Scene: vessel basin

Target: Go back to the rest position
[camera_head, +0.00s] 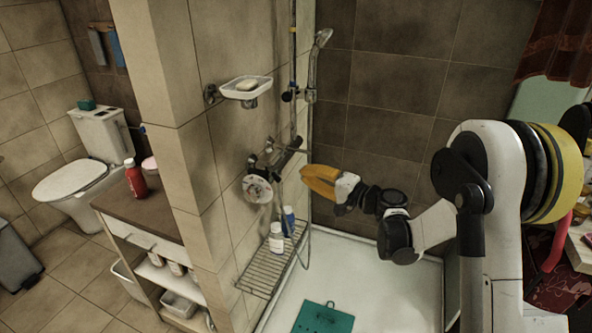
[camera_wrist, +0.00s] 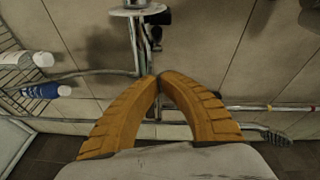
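My gripper (camera_head: 306,174) has orange fingers and reaches left over the shower area in the head view, near the shower mixer (camera_head: 276,155). In the wrist view the two fingertips of my gripper (camera_wrist: 159,78) meet, with nothing visible between them. The fingers look shut and empty. Pipes and a tiled wall show behind the fingertips, and I cannot tell how far away they are.
A wire rack (camera_head: 262,275) holds a white bottle (camera_head: 276,240) and a blue bottle (camera_head: 288,220). A soap dish (camera_head: 246,90) sticks out from the tiled wall. The shower tray (camera_head: 390,285) holds a teal mat (camera_head: 322,319). A red bottle (camera_head: 135,180) stands on a cabinet at left.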

